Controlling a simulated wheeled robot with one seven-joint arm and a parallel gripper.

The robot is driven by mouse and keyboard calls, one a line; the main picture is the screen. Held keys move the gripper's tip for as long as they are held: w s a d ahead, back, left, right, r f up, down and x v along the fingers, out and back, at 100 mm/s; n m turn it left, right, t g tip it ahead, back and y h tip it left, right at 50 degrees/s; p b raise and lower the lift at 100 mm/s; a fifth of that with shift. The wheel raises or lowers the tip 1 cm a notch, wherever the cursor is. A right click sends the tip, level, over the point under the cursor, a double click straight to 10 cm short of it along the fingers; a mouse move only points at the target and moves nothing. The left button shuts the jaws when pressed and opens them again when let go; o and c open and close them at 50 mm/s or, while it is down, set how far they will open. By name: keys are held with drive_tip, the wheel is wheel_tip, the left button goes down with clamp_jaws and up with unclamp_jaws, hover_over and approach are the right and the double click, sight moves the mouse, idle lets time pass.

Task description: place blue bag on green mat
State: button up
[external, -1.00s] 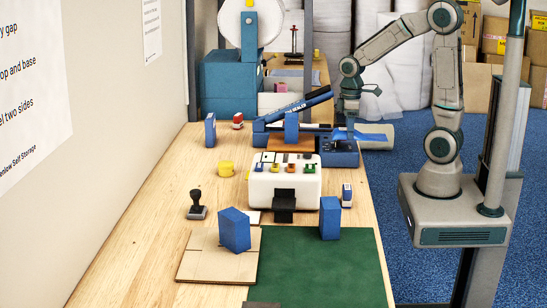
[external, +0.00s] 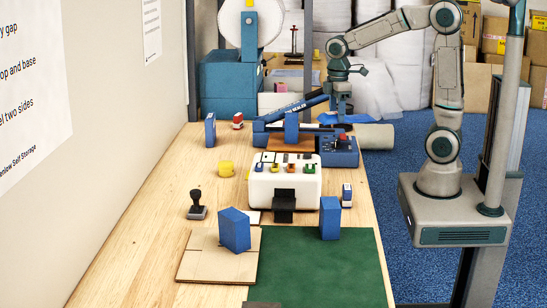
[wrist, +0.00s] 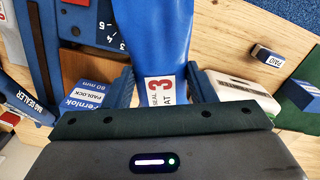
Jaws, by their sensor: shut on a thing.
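The blue bag (wrist: 160,38), with a white label and a red 3, is between the fingers of my gripper (wrist: 162,88) in the wrist view. My gripper (external: 338,108) is shut on it. In the external view the bag (external: 332,118) shows as a blue patch below my gripper, behind the blue sealer; its lower part is partly hidden. The green mat (external: 310,270) lies at the near right of the bench, well apart from the bag. A corner of the mat (wrist: 299,92) shows at the right of the wrist view.
A blue sealer (external: 292,126) with a control box (external: 340,157) stands between bag and mat. A white box with coloured switches (external: 284,183) is nearer. A blue box (external: 330,218) stands at the mat's back edge; another (external: 235,230) stands on a cardboard sheet (external: 205,263).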

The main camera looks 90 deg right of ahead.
drive_tip(key=w+a+n, duration=0.4)
drive_tip(key=a+n, duration=0.1)
drive_tip(key=a, duration=0.3)
drive_tip(key=w+a+n, duration=0.4)
drive_tip(key=a+n, duration=0.2)
drive_tip(key=a, duration=0.3)
drive_tip(key=w+a+n, duration=0.4)
drive_tip(key=a+n, duration=0.2)
drive_tip(key=a, duration=0.2)
drive_tip(key=shift+w+a+r+p, duration=0.25)
drive_tip(key=shift+a+r+p, duration=0.1)
drive_tip(key=shift+p, duration=0.05)
drive_tip(key=s+a+n, duration=0.1)
drive_tip(key=a+n, duration=0.7)
drive_tip(key=a, duration=0.6)
drive_tip(key=n+p, duration=0.4)
drive_tip(key=n, duration=0.3)
hover_over(334, 283)
wheel_tip(334, 283, down, 13)
drive_tip(key=shift+f, duration=0.2)
drive_tip(key=shift+f+p, duration=0.5)
drive_tip(key=shift+f, duration=1.7)
drive_tip(key=o, duration=1)
